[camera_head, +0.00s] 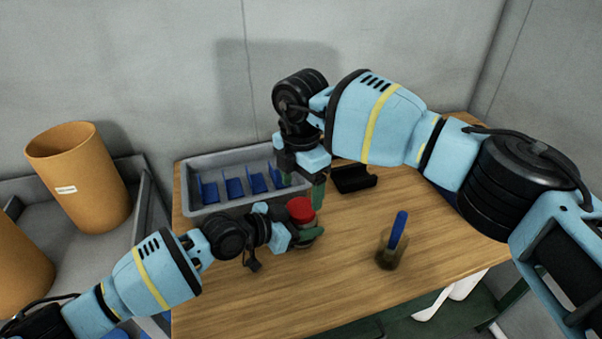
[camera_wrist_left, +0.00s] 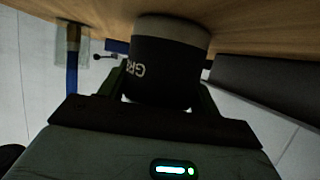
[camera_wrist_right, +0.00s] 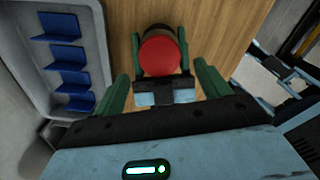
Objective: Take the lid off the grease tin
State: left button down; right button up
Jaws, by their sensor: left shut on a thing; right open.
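The grease tin (camera_wrist_left: 165,68) is dark with pale lettering and a lighter band at its base. Its red lid (camera_head: 300,209) is on top; the lid also shows in the right wrist view (camera_wrist_right: 160,55). The tin stands upright on the table. My left gripper (camera_head: 304,236) is shut around the tin's body from the side, below the lid. My right gripper (camera_head: 302,181) is open and points down, just above and behind the tin in the head view. In the right wrist view the lid lies between and beyond its green fingers, with no contact visible.
A grey tray (camera_head: 186,209) with several blue pieces (camera_head: 234,188) stands at the back left of the table. A black block (camera_head: 352,178) lies behind. A clear cup (camera_head: 387,258) holding a blue-handled tool (camera_head: 398,228) stands to the right. The front table is clear.

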aim_at(300, 207)
jog(key=shift+f, duration=2.4)
jog(key=shift+c, duration=0.4)
jog(key=c, duration=0.9)
jog(key=n, duration=0.6)
jog(key=shift+n, duration=0.4)
jog(key=o, duration=1.1)
jog(key=shift+c, duration=0.2)
jog(key=shift+r, duration=0.1)
